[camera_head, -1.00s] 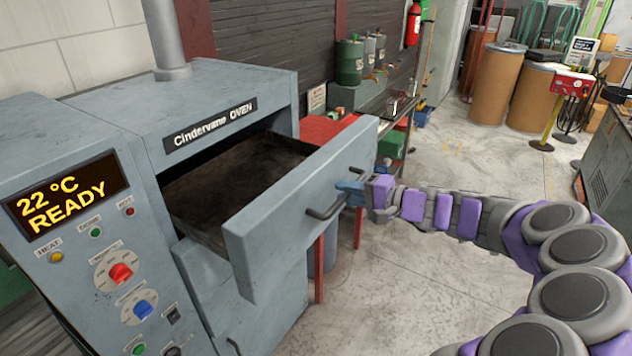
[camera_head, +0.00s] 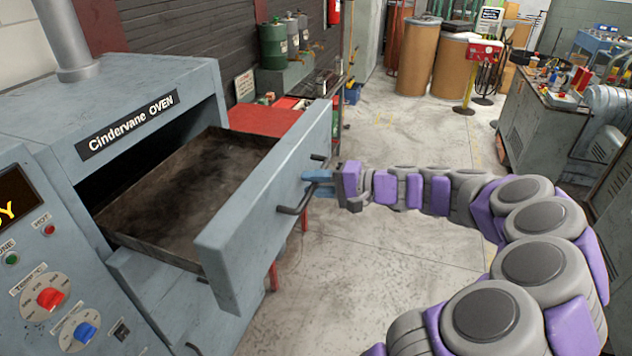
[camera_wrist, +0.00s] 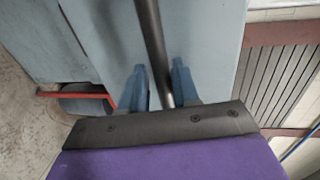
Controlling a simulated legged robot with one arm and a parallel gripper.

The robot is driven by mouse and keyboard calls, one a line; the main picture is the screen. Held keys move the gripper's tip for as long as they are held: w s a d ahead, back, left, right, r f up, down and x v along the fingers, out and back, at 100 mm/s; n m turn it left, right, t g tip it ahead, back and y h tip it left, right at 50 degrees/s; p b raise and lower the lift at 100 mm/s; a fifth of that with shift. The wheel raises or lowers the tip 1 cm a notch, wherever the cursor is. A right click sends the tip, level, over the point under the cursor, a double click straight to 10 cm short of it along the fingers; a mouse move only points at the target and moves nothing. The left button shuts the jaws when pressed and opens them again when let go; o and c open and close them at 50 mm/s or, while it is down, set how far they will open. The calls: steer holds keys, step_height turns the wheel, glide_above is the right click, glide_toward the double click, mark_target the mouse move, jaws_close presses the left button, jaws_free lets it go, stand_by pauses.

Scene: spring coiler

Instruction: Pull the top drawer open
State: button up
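The top drawer (camera_head: 265,195) of the grey-blue Cindervane oven (camera_head: 140,85) is pulled well out, showing its dark, empty tray inside. Its dark bar handle (camera_head: 294,209) is on the front panel, partly hidden by my gripper (camera_head: 317,182). In the wrist view, the handle bar (camera_wrist: 150,35) passes between the two blue fingers of my gripper (camera_wrist: 162,88). The fingers are close around the bar, the right one seemingly against it. The drawer front (camera_wrist: 95,45) lies just beyond the fingers.
A red surface (camera_head: 265,120) and a bench with canisters (camera_head: 273,45) stand behind. A cluttered workbench (camera_head: 545,120) is at the right. The floor (camera_head: 400,260) beside the oven is clear.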

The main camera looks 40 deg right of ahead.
steer(key=shift+o, duration=0.6)
steer(key=shift+w, duration=0.1)
steer(key=shift+r, duration=0.1)
steer(key=shift+s+d, duration=0.2)
steer(key=p+v, duration=0.3)
steer(key=v, duration=1.4)
